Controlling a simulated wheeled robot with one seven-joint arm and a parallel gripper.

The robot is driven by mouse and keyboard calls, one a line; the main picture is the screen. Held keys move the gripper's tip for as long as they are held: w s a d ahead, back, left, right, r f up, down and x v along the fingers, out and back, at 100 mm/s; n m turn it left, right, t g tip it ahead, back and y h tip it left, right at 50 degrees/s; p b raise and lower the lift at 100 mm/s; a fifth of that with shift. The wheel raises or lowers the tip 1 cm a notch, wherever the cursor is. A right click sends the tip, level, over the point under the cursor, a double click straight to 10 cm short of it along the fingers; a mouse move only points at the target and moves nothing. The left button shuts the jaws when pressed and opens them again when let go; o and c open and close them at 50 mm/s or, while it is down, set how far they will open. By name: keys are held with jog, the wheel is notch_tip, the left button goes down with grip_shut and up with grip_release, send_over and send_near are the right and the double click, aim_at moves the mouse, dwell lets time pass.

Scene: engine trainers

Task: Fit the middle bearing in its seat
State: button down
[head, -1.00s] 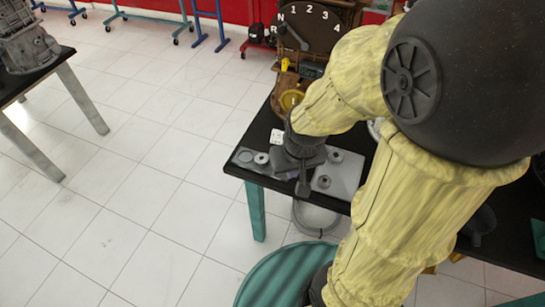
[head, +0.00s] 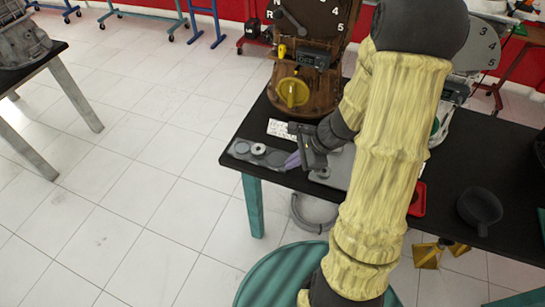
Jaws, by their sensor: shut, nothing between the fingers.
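A long grey tray (head: 268,153) lies along the front left edge of the black table. A light ring-shaped bearing (head: 258,149) sits in it, with dark round spots on either side. I cannot tell which is the middle seat. A grey plate (head: 330,180) lies to the right, partly hidden by my arm; a round part (head: 323,172) shows on it. My gripper (head: 300,152) is shut and empty, above the gap between tray and plate, right of the bearing. A purple item (head: 293,160) shows by the fingers; whether it touches them is unclear.
A brown gear-selector trainer (head: 306,85) with a yellow knob stands behind the tray, a white card (head: 281,128) before it. Another table (head: 50,78) stands far left, with open floor between.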

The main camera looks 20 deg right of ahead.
aim_at(265, 155)
jog(key=w+d+f+m+t+b, duration=0.1)
jog(key=w+d+f+m+t, duration=0.2)
jog(key=m, duration=0.4)
jog(key=w+d+f, duration=0.1)
jog(key=w+d, duration=0.1)
jog(key=shift+d+m+y, duration=0.3)
jog(key=shift+m, duration=0.1)
jog(key=shift+f, duration=0.1)
jog(key=b+x, duration=0.1)
jog(key=x, duration=0.9)
jog(key=shift+w+a, duration=0.15)
jog(key=shift+w, duration=0.1)
jog(key=shift+w+a+p, duration=0.5)
jog(key=shift+w+a, duration=0.85)
